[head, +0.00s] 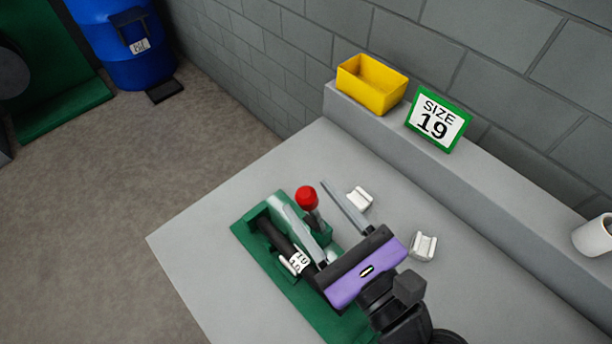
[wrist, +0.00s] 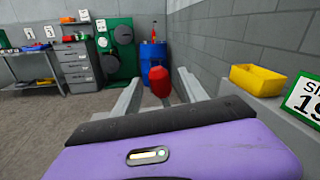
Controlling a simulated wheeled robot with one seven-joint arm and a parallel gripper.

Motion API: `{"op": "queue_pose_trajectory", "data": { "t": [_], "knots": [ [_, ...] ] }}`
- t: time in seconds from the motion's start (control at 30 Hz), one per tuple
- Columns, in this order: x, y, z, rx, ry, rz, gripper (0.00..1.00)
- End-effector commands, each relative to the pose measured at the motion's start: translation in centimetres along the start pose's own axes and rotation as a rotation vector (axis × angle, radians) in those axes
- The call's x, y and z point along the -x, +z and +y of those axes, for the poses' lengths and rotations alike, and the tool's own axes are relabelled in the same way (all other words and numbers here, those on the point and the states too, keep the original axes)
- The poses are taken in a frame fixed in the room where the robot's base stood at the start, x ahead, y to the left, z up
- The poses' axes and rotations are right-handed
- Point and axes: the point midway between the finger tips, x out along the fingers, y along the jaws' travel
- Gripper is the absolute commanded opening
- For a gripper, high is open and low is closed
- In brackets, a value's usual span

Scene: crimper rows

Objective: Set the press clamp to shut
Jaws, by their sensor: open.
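The press clamp has a green base (head: 248,240) on the grey bench. A red ball knob (head: 307,197) tops its short dark lever, which stands up from a green block. In the wrist view the red knob (wrist: 160,82) shows between my fingers. My gripper (head: 298,190) is open, with one light grey finger on each side of the knob; I see no contact. A dark cylinder with a white label (head: 299,262) lies along the base, partly under my left finger. My purple gripper body hides part of the base, and I cannot tell the clamp's jaw position.
Two small white blocks (head: 359,198) (head: 424,245) lie on the bench right of the clamp. A yellow bin (head: 371,84) and a "SIZE 19" sign (head: 437,120) stand on the back ledge, with a white roll (head: 594,236) at far right. The bench's left part is clear.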

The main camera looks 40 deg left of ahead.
Motion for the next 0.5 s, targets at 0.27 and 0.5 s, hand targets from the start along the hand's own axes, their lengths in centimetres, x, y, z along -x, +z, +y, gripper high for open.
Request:
{"op": "queue_pose_trajectory", "data": {
  "t": [0.27,0.5],
  "knots": [
    [-4.1,0.1,0.0,0.001,0.001,0.000,0.50],
    [-5.2,0.0,0.0,0.002,-0.002,0.001,0.50]
  ]
}}
